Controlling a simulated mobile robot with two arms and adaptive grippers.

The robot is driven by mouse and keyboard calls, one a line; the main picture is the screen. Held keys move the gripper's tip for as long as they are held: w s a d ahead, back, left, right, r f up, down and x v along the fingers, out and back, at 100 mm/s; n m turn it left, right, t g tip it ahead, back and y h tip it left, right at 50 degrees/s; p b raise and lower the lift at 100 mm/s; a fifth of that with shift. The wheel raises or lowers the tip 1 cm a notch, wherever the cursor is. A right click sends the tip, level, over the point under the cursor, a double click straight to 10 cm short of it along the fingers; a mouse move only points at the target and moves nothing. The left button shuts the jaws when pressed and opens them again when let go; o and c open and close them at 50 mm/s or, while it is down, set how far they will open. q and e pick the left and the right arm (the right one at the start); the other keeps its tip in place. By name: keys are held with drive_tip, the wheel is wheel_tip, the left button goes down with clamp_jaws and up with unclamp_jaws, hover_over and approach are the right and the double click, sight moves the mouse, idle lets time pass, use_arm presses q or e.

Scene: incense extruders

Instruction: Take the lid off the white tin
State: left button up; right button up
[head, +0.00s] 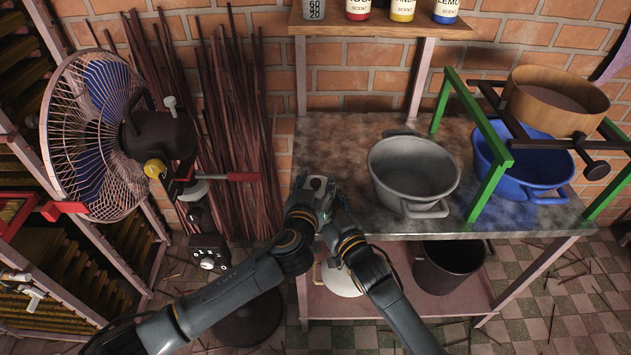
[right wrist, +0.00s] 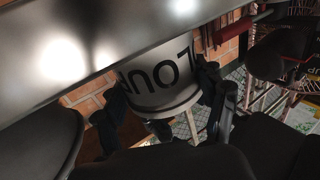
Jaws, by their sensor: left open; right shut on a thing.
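The white tin (right wrist: 160,75) has dark lettering and a rounded rim in the right wrist view. My right gripper (right wrist: 165,112) is shut on it, with a dark finger at either side. In the head view my left gripper (head: 320,190) is open at the table's left front edge, close beside my right gripper. The two grippers overlap there, and I cannot clearly make out the tin or its lid between them. A round white thing (head: 341,280) shows low down behind my right arm; I cannot tell what it is.
A grey pot (head: 412,170) and a blue pot (head: 525,170) stand on the metal table (head: 345,145). A green frame (head: 489,172) straddles the blue pot. A fan (head: 95,135) stands left. A black bin (head: 447,268) sits below. The tabletop left of the grey pot is clear.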

sight(315, 181)
use_arm(q)
drive_tip(key=shift+c, duration=0.2)
clamp_jaws()
drive_tip(key=shift+r, duration=0.25)
idle(0.8)
drive_tip(key=shift+r, duration=0.9)
drive_tip(key=shift+r, duration=2)
use_arm(e)
drive_tip(key=o, duration=1.8)
drive_tip(key=shift+c, duration=0.2)
drive_tip(key=shift+s, duration=0.1)
